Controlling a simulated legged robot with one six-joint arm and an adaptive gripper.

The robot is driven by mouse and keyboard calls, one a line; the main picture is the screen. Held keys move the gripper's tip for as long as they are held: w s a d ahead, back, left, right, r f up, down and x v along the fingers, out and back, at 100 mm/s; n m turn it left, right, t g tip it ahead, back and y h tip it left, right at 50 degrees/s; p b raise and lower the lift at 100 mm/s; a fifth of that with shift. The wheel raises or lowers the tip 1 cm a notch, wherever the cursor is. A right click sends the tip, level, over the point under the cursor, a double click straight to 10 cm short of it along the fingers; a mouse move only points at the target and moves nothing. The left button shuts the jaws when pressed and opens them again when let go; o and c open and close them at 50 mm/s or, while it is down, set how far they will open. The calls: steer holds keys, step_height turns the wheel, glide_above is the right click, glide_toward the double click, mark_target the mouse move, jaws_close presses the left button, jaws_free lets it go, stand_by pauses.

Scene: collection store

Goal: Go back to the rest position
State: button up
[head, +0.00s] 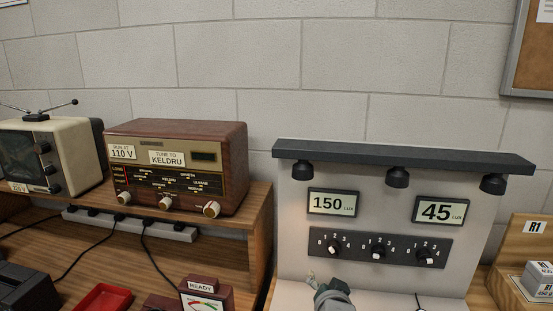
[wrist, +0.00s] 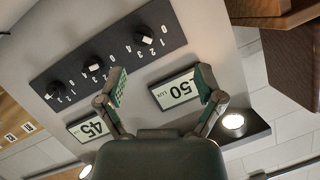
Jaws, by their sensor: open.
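My gripper (head: 316,281) shows at the bottom edge of the head view, low in front of the grey light panel (head: 460,225). In the wrist view my gripper (wrist: 162,84) is open, with its two green-padded fingers apart and nothing between them. The panel's dark knob strip (head: 355,244) carries three knobs, also seen upside down in the wrist view (wrist: 120,55). Two displays read 150 lux (head: 332,203) and 45 lux (head: 440,210). In the wrist view a finger hides part of the 150 display. Most of my arm is out of view.
A wooden radio (head: 225,150) and an old television (head: 75,145) stand on a shelf (head: 258,215) at left. Below are a red tray (head: 103,298) and a meter box marked READY (head: 203,285). Boxes labelled R1 (head: 538,283) stand at right. Lamps hang under the panel's dark top (head: 400,155).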

steer(key=s+d+r+n+g, duration=0.2)
steer(key=s+g, duration=0.2)
steer(key=s, duration=0.7)
steer(key=s+d+r+n+g, duration=0.2)
steer(key=s+n+g, duration=0.1)
steer(key=s, duration=0.8)
steer(key=shift+s+d+n+g, duration=0.3)
steer(key=shift+s+d+g, duration=0.05)
steer(key=shift+g, duration=0.45)
